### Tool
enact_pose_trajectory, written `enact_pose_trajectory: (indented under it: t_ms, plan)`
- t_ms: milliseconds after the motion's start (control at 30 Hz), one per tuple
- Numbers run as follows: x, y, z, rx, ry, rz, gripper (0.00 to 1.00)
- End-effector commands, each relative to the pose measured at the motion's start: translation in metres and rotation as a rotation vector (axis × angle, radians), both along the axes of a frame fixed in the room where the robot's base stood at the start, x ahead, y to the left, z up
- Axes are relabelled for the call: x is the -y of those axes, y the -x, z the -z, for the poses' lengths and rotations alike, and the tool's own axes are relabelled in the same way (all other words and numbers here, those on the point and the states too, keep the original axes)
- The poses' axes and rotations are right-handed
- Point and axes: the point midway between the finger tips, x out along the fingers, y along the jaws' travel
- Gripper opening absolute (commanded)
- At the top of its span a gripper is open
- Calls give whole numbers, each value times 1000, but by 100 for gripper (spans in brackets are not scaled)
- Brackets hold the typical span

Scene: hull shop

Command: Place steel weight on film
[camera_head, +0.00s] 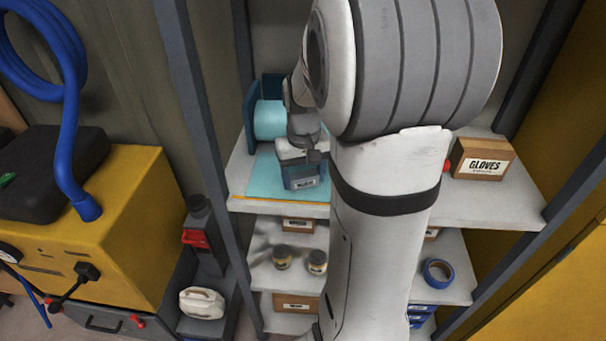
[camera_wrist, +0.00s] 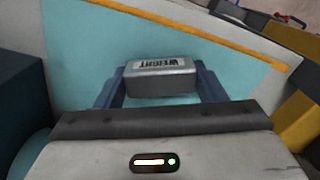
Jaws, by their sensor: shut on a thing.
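The steel weight (camera_wrist: 162,82) is a grey block with a "WEIGHT" label on its top. My gripper (camera_wrist: 158,88) is shut on it, with one blue finger on each side. In the head view my gripper (camera_head: 303,174) is low over the teal film (camera_head: 264,178), which lies on the top shelf board. The film also shows in the wrist view (camera_wrist: 85,62), around and behind the weight. An orange strip runs along the film's front edge. I cannot tell whether the weight touches the film. My arm hides part of the shelf.
A gloves box (camera_head: 482,158) is at the shelf's right. A dark post (camera_head: 195,100) is left of the shelf. Jars (camera_head: 317,262) and blue tape (camera_head: 438,271) are below.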

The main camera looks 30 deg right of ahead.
Motion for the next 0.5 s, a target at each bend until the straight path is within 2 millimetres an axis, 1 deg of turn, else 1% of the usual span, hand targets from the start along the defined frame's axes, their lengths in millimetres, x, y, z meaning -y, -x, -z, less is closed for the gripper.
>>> enact_pose_trajectory:
  t_ms: [67,100,333,500]
  plan:
    - [0,0,3,1,0,0,22]
    - [0,0,2,0,0,0,67]
    - [0,0,2,-1,0,1,85]
    - [0,0,2,0,0,1,85]
